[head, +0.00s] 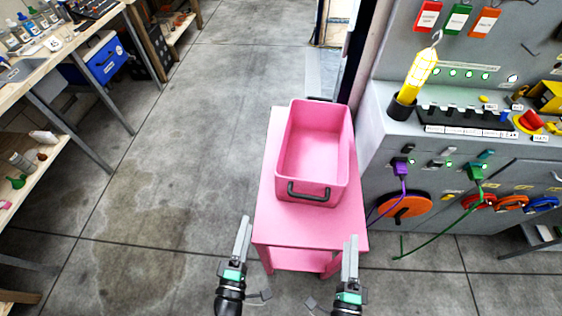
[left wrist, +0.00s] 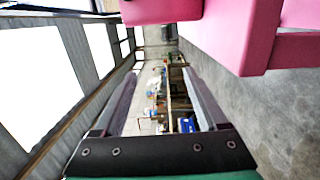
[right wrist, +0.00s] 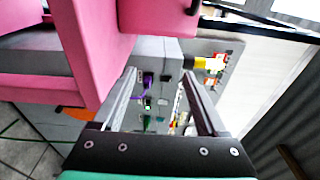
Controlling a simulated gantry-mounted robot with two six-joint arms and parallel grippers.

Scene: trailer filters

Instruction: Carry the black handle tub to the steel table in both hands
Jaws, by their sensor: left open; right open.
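The pink tub (head: 313,150) has black handles on its near and far ends; the near black handle (head: 308,192) is in plain sight. It stands upright and empty on a pink stand (head: 264,222). My left gripper (head: 243,222) is open and empty, in front of the stand's near left corner. My right gripper (head: 351,240) is open and empty at its near right corner. Both are apart from the tub. Pink surfaces cross the top of both wrist views, beyond the open fingers of the left (left wrist: 160,85) and right (right wrist: 160,80) grippers. I cannot pick out a steel table for sure.
A workbench (head: 60,60) with bottles and a blue box (head: 103,60) is at the left. The concrete floor (head: 190,130) between is clear.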

